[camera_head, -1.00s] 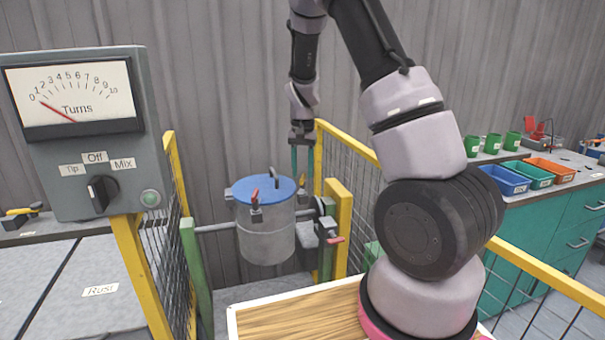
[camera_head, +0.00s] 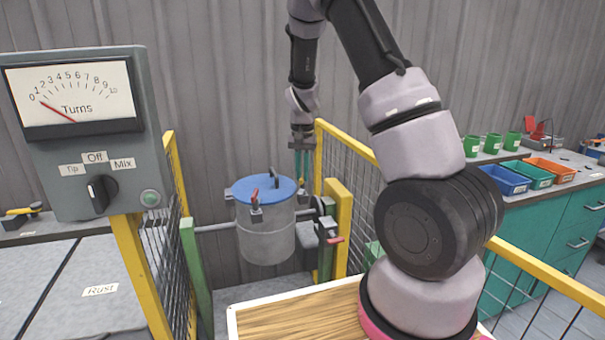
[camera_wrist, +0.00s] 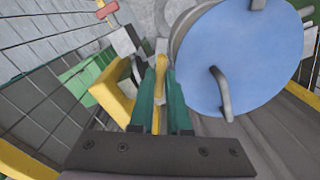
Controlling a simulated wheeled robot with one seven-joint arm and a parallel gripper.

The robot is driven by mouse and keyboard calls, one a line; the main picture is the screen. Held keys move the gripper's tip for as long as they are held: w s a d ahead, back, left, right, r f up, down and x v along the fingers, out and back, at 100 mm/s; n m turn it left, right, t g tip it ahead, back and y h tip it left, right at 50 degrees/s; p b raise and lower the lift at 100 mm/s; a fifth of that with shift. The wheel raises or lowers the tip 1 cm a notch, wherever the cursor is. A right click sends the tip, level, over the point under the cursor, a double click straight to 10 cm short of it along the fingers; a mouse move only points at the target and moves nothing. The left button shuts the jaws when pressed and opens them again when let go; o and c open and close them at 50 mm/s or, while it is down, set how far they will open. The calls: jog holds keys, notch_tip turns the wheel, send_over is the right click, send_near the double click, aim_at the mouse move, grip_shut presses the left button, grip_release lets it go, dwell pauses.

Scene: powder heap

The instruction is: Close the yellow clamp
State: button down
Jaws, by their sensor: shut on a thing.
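The yellow clamp (camera_wrist: 158,93) shows in the wrist view as a yellow lever beside the lid's rim. My gripper (camera_wrist: 158,80) has its two teal fingers shut on this lever, one on each side. In the head view my gripper (camera_head: 302,176) points down at the right edge of the drum's lid, and its fingers mostly hide the yellow clamp. The grey drum (camera_head: 266,238) has a blue lid (camera_head: 252,187), seen also in the wrist view (camera_wrist: 240,50). A red-handled clamp (camera_head: 255,198) sits at the lid's front edge.
A yellow post (camera_head: 339,215) and mesh fence stand close to the right of the drum. A red-handled part (camera_head: 333,239) is on the drum's mount. The control box (camera_head: 85,130) stands left. A wooden-topped surface (camera_head: 290,322) lies in front.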

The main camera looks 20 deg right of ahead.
jog(key=m, duration=0.9)
jog(key=shift+w+a, duration=0.1)
jog(key=m, duration=0.4)
jog(key=shift+w+m, duration=0.1)
jog(key=shift+m, duration=2.1)
jog(key=c, duration=0.9)
grip_release()
jog(key=shift+r, duration=0.1)
